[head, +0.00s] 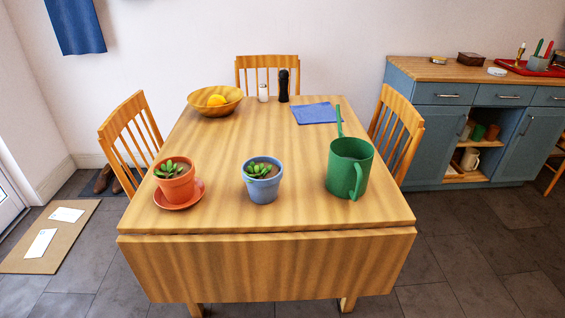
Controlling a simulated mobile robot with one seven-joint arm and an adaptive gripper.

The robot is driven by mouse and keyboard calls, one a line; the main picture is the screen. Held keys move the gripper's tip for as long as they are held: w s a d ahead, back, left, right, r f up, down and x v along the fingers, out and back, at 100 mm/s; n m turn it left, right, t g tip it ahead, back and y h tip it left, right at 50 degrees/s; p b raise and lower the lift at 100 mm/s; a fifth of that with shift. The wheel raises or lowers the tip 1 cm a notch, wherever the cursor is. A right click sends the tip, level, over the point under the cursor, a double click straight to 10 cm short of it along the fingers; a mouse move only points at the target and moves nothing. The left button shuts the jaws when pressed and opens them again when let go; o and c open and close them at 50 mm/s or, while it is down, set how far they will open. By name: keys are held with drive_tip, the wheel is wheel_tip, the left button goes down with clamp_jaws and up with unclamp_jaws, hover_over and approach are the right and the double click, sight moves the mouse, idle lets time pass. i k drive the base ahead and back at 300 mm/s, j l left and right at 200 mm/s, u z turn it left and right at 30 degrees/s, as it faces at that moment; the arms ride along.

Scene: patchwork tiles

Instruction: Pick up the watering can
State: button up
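A green watering can (345,172) stands upright near the right front of the wooden table (225,225). Its handle loop faces the front, towards me, and a thin spout rises at the back left. The can stands apart from the plant pots to its left. My gripper is not in view.
A succulent in a blue pot (262,188) stands left of the can. Another in a terracotta pot (175,188) stands on a saucer. A blue cloth (314,113), fruit bowl (203,108) and black mill (284,88) are further back. A chair (397,130) is tucked at the right.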

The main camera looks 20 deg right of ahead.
sight(345, 150)
drive_tip(key=l+u, duration=1)
drive_tip(key=k+l+u, duration=0.2)
drive_tip(key=l, duration=0.15)
drive_tip(key=k+l+u, duration=0.15)
drive_tip(key=l, duration=0.2)
drive_tip(key=k+l+u, duration=0.2)
drive_tip(key=l, duration=0.15)
drive_tip(key=k+l, duration=0.15)
drive_tip(key=l, duration=0.2)
drive_tip(key=k+l+u, duration=0.15)
drive_tip(key=l, duration=0.2)
drive_tip(key=k+l, duration=0.2)
drive_tip(key=l, duration=0.15)
drive_tip(key=k+l, duration=0.25)
drive_tip(key=l, duration=0.2)
drive_tip(key=k+l, duration=0.3)
drive_tip(key=l, duration=0.15)
drive_tip(key=k+l+u, duration=0.1)
drive_tip(key=k+l, duration=0.15)
drive_tip(key=l, duration=0.25)
